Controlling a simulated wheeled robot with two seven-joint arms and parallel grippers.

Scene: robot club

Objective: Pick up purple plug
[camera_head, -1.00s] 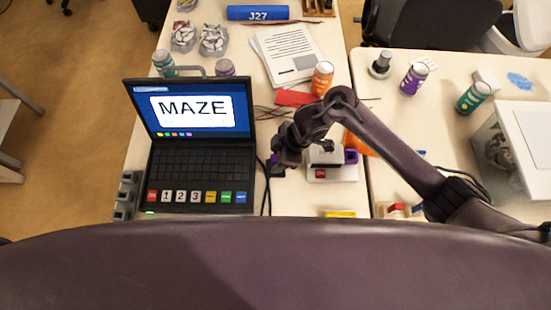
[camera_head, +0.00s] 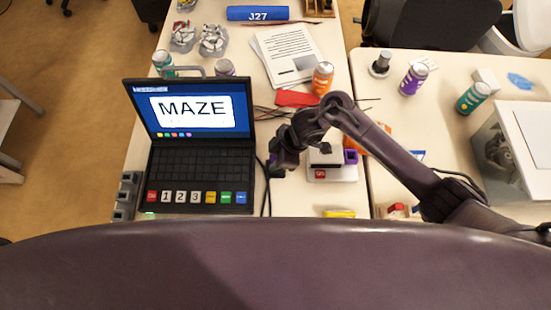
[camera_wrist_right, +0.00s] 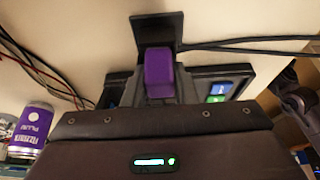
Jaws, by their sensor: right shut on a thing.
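The purple plug (camera_wrist_right: 158,72) shows in the middle of the right wrist view, between the fingers of my right gripper (camera_wrist_right: 158,88). The gripper is shut on it. A black piece (camera_wrist_right: 157,30) with dark cables shows just beyond the plug; I cannot tell whether they touch. In the head view my right gripper (camera_head: 272,168) is just right of the laptop (camera_head: 203,165), and my own wrist hides most of the plug. My left gripper is not in view.
A white device (camera_head: 332,172) with a purple part (camera_head: 351,157) stands right of the gripper. Cables run beside the laptop. An orange can (camera_head: 322,78), a red piece (camera_head: 297,98) and papers (camera_head: 288,52) lie farther back. A yellow block (camera_head: 339,213) is near the front.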

